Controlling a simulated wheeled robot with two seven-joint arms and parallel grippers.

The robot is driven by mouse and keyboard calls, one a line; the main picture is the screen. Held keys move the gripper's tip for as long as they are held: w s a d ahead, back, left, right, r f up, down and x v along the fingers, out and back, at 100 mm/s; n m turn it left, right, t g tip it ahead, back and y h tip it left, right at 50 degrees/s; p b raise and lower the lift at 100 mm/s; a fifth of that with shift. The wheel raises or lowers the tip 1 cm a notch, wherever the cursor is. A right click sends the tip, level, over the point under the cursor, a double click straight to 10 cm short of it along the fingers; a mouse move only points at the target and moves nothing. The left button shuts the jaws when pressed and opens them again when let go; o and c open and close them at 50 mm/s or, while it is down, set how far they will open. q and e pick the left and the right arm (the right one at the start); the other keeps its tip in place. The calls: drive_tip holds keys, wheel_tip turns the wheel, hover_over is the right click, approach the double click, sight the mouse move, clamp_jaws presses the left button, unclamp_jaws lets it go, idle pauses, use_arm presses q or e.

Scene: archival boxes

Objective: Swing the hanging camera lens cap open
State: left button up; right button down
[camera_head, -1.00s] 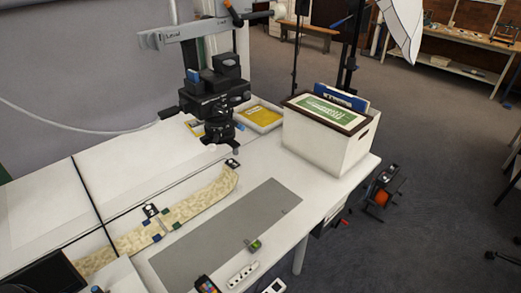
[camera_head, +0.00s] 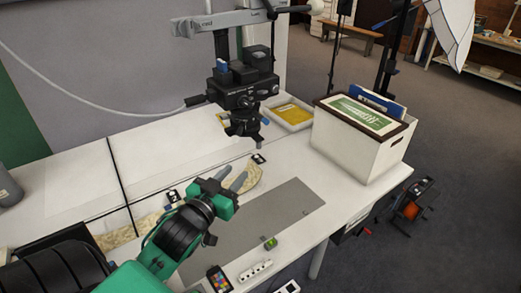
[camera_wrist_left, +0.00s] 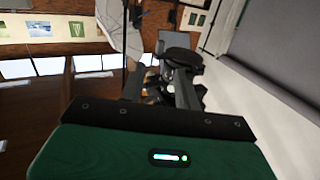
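A black camera (camera_head: 245,95) hangs lens down from a grey arm above the white table. Its lens (camera_head: 244,127) points at the table, and a small dark piece hangs at its lower right; I cannot tell for sure that this is the lens cap. My left gripper (camera_head: 233,174) is below the camera, apart from it, with its two grey fingers spread and nothing between them. In the left wrist view the open fingers of my left gripper (camera_wrist_left: 158,80) point toward a dark round piece (camera_wrist_left: 181,60), possibly the cap or camera. My right gripper is out of view.
A white box (camera_head: 355,145) with framed prints stands right of the camera. A yellow item lies in a white tray (camera_head: 291,116) behind. A grey mat (camera_head: 285,207), a patterned strip (camera_head: 117,238) and a colour chart (camera_head: 218,279) lie on the table.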

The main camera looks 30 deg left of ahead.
use_arm(q)
drive_tip(key=b, duration=0.6)
approach(257, 146)
drive_tip(key=w, duration=0.4)
drive_tip(key=w+p, duration=0.1)
drive_tip(key=w, duration=0.4)
drive_tip(key=shift+w+a+p, duration=0.35)
drive_tip(key=shift+w, duration=0.05)
drive_tip(key=shift+w+f, duration=0.1)
drive_tip(key=shift+w, duration=0.4)
drive_tip(key=c, duration=0.6)
clamp_jaws()
